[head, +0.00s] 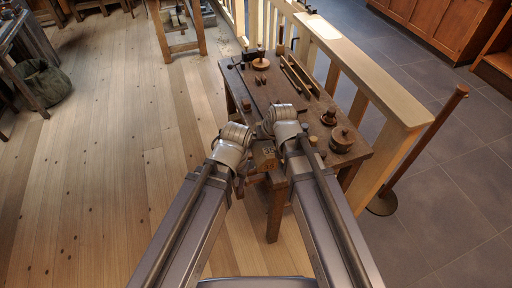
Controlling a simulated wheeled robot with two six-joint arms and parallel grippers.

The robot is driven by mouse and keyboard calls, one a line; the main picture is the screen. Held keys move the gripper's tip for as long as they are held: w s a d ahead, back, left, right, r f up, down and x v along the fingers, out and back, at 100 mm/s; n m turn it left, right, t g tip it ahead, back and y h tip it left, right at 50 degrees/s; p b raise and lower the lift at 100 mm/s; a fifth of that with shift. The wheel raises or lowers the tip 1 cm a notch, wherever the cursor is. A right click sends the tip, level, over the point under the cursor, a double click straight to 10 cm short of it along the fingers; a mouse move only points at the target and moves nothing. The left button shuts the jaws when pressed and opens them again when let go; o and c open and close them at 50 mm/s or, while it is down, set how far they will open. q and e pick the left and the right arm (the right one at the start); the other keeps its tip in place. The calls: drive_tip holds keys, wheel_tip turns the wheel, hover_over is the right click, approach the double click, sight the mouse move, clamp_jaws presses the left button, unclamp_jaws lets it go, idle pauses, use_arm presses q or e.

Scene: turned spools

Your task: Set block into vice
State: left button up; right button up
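A brown, block-like wooden thing (264,157) with pale marks on it shows between my two wrists at the near edge of the workbench (293,88). I cannot tell whether it is the block or part of the vice. No vice jaws can be made out. My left arm ends in a wrist (235,135) just left of this thing. My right wrist (281,118) is above and right of it, over the bench's near left part. The wrists hide the fingers of both grippers, so I cannot see whether either holds anything.
Turned wooden pieces (341,139) stand on the bench's right part. A round wooden piece (261,66) and long strips (297,75) lie farther back. A wooden railing (365,75) runs along the right side, with a post (425,140) beyond. The plank floor at left is open.

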drive_tip(key=shift+n, duration=0.5)
drive_tip(key=w+a+f, duration=0.1)
drive_tip(key=w+a+f+b, duration=0.1)
drive_tip(key=w+a, duration=0.1)
drive_tip(key=shift+f, duration=0.15)
drive_tip(key=shift+a, duration=0.25)
use_arm(q)
wheel_tip(320, 180, down, 2)
drive_tip(key=shift+f, duration=0.1)
drive_tip(key=shift+f, duration=0.2)
use_arm(e)
drive_tip(key=shift+f, duration=0.2)
